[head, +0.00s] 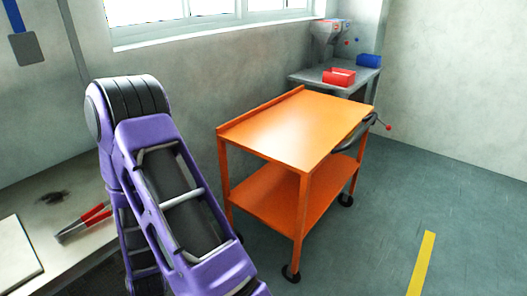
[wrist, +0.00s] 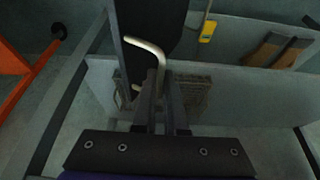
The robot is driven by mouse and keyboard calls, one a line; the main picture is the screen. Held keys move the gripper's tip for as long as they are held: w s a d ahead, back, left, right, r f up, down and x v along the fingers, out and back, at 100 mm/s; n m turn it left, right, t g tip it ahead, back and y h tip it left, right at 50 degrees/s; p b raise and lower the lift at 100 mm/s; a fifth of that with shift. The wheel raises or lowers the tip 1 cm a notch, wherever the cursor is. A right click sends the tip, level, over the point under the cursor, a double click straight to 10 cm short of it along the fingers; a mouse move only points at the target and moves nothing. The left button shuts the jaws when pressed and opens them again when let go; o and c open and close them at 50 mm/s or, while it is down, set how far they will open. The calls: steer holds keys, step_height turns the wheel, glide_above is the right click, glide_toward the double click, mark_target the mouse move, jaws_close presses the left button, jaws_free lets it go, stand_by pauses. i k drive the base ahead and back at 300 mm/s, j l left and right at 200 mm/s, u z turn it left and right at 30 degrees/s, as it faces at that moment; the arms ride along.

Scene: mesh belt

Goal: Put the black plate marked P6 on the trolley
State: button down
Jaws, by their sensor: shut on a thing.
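The orange trolley (head: 290,130) stands in the middle of the head view, its bare top and lower shelf both visible. Part of its orange frame also shows at the left edge of the wrist view (wrist: 12,92). In the wrist view my gripper (wrist: 165,78) is shut, its two dark fingers close together. A black plate-like piece (wrist: 150,20) stands just beyond the fingertips, with a bent metal rod (wrist: 150,46) in front of it. The gripper appears shut on this black piece, though the contact is hard to see. No P6 mark is legible. The head view does not show my gripper.
Red-handled pliers (head: 88,220) lie on a pale bench at left. Behind the trolley, a grey table (head: 310,76) holds a red bin (head: 339,77) and a blue bin (head: 369,60). The floor right of the trolley is clear. A pale grey panel (wrist: 250,100) lies below my gripper.

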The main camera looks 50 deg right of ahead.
mark_target(291, 139)
steer(key=k+l, duration=0.1)
steer(key=l, duration=1.7)
steer(key=k+l, duration=0.15)
steer(key=l, duration=0.7)
